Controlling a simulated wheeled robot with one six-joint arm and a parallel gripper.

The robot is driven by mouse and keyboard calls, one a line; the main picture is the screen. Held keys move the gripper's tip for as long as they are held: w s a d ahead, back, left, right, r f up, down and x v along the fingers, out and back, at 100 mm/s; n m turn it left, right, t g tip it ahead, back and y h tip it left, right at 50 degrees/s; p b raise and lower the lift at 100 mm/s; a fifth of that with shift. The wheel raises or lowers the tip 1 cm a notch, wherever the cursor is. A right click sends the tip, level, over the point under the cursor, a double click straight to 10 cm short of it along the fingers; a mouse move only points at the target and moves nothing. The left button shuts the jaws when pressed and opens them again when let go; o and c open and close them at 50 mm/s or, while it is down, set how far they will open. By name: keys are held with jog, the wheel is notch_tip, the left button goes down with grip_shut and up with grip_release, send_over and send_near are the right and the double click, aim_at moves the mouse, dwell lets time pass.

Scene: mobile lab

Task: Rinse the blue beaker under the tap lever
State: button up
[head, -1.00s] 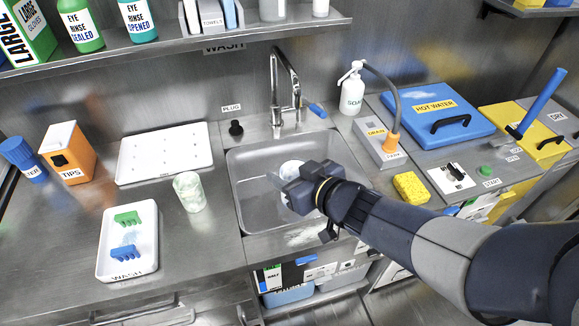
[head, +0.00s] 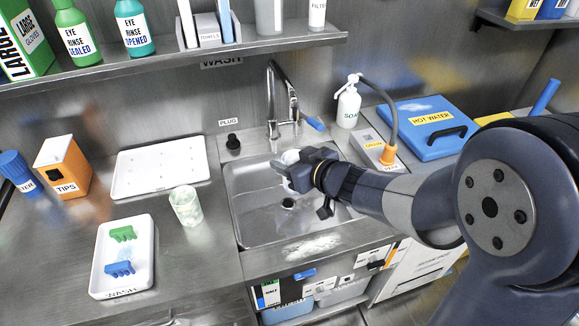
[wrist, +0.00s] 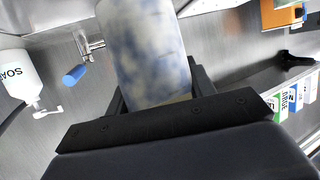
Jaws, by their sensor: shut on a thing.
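The blue beaker (wrist: 145,50), a pale cylinder with blue smudges, is held in my gripper (wrist: 155,88), which is shut on it. In the head view my gripper (head: 291,174) is over the back right part of the sink (head: 262,222), and it hides most of the beaker (head: 290,157). The tap (head: 273,100) with its curved spout stands behind the sink. Its blue tap lever (head: 314,123) is just behind and right of my gripper; it also shows left of the beaker in the wrist view (wrist: 75,75). No water stream is visible.
A green-smudged beaker (head: 186,207) stands left of the sink, near a wash tray (head: 103,284) with two clips. A soap bottle (head: 348,106) and drain hose (head: 388,112) stand right of the tap. A shelf (head: 200,56) overhangs the back.

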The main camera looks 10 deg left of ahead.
jog(key=shift+w+a+f+p, duration=0.15)
jog(key=shift+w+p, duration=0.1)
jog(key=shift+w, duration=0.45)
jog(key=shift+w+a+f+p, duration=0.1)
jog(key=shift+w+f+p, duration=0.1)
jog(key=shift+w, duration=0.55)
jog(key=shift+w+a+f+p, duration=0.1)
jog(key=shift+w+p, duration=0.15)
jog(key=shift+w, duration=0.45)
jog(key=shift+d, duration=0.1)
jog(key=shift+w+d+p, duration=0.1)
jog(key=shift+d+p, duration=0.3)
jog(key=shift+d, duration=0.1)
jog(key=shift+a, duration=0.15)
jog(key=shift+a, duration=0.45)
jog(key=b, duration=0.2)
send_over(289, 191)
dwell(0.7)
